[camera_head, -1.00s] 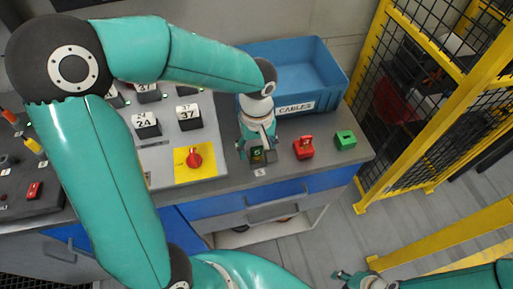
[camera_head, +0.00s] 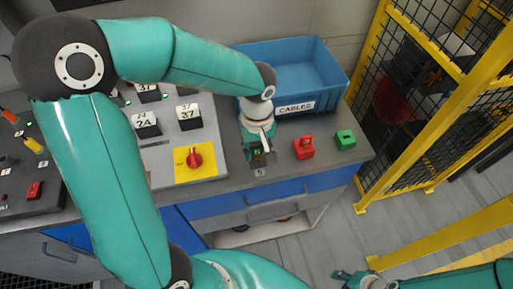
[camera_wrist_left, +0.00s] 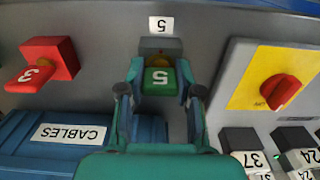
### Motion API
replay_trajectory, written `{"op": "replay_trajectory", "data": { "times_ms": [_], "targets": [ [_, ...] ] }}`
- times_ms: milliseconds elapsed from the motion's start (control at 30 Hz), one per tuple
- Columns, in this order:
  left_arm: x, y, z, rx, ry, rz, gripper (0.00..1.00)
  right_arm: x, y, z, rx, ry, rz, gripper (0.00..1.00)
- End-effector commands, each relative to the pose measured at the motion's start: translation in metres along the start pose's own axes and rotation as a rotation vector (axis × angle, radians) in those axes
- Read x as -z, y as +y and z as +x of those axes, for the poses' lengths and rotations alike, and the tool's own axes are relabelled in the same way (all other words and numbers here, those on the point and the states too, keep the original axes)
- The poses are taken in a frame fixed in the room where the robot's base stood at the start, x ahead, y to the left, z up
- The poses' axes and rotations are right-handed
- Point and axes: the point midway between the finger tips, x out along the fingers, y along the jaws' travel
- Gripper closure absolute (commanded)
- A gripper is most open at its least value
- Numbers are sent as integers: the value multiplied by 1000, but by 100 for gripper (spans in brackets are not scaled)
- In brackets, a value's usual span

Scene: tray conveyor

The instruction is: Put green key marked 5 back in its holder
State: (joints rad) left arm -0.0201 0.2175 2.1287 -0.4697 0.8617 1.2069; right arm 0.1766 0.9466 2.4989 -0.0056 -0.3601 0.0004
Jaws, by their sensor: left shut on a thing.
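The green key marked 5 (camera_wrist_left: 160,79) is between the fingers of my left gripper (camera_wrist_left: 160,92) in the left wrist view. My left gripper is shut on it; in the head view the gripper (camera_head: 258,156) largely covers the key. The key's holder (camera_wrist_left: 159,46), a grey-brown block, is directly beyond the key, under a white label marked 5 (camera_wrist_left: 161,24). The key is close against the holder, but I cannot tell how far it is seated. My right gripper (camera_head: 352,277) is at the bottom of the head view, away from the bench; its opening is unclear.
A red key marked 3 (camera_wrist_left: 29,79) sits in a red holder beside the work spot. A green block (camera_head: 345,139) stands further right. The blue CABLES bin (camera_head: 333,84) is behind. A yellow plate with a red rotary switch (camera_head: 194,160) is left of the gripper.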

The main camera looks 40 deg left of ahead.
Motion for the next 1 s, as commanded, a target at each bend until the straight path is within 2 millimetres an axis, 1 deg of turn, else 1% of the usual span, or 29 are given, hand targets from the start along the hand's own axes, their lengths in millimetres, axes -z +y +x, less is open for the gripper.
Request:
{"op": "replay_trajectory", "data": {
  "times_ms": [1000],
  "targets": [
    [0, 0, -31, -1, 0, -1, 100, 0, -7, -18, 0, 0, 0, 61]
  ]
}}
